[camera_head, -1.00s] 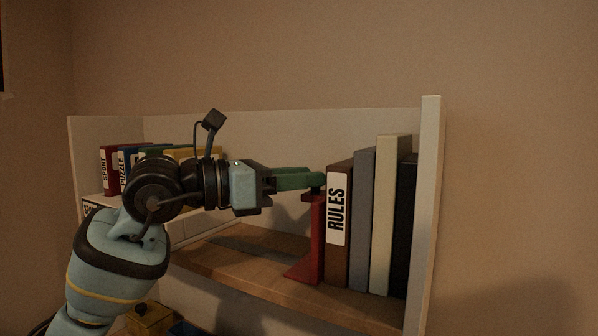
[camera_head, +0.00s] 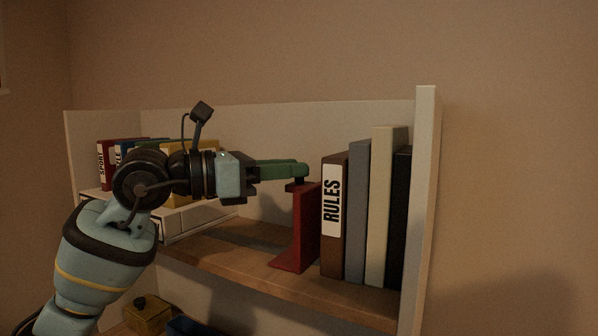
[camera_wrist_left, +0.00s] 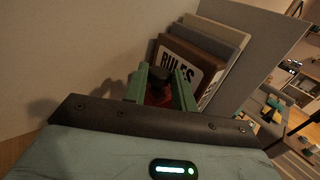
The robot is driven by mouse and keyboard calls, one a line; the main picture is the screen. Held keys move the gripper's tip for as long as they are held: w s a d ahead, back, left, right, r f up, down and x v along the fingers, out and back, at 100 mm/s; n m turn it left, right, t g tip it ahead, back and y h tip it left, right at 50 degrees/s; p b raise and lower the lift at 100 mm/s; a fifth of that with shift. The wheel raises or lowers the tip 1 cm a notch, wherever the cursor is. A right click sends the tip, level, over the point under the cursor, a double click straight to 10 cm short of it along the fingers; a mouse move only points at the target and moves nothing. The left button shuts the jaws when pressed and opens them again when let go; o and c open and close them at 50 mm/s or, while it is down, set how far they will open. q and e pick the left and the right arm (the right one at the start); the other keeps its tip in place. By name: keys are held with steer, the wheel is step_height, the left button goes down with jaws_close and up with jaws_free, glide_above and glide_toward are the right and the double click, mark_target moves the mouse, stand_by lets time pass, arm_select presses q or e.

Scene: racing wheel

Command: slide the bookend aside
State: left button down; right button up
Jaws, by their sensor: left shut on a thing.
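The red bookend (camera_head: 305,228) stands upright on the wooden shelf, its foot reaching left, just left of the brown RULES book (camera_head: 333,215). A small gap shows between them. My left gripper (camera_head: 302,172) comes in from the left with its green fingers shut on the dark knob (camera_head: 299,182) on top of the bookend. In the left wrist view the fingers sit on both sides of the dark knob (camera_wrist_left: 160,77), with a little red of the bookend below it. My right gripper is not in view.
Grey, cream and black books (camera_head: 382,205) stand right of RULES, against the white side panel (camera_head: 425,200). Several books (camera_head: 107,165) stand on a white raised box at left. The wooden shelf (camera_head: 240,245) is clear left of the bookend. A yellow box (camera_head: 146,313) sits below.

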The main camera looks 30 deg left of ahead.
arm_select(q)
steer(key=a+b, duration=0.1)
steer(key=a, duration=1.1)
steer(key=shift+s, duration=0.35)
steer(key=shift+f, duration=0.1)
steer(key=c, duration=1.4)
jaws_free()
steer(key=shift+s, duration=0.1)
steer(key=b+v, duration=0.3)
steer(key=v, duration=0.4)
steer(key=shift+s, duration=0.25)
steer(key=shift+a, duration=0.15)
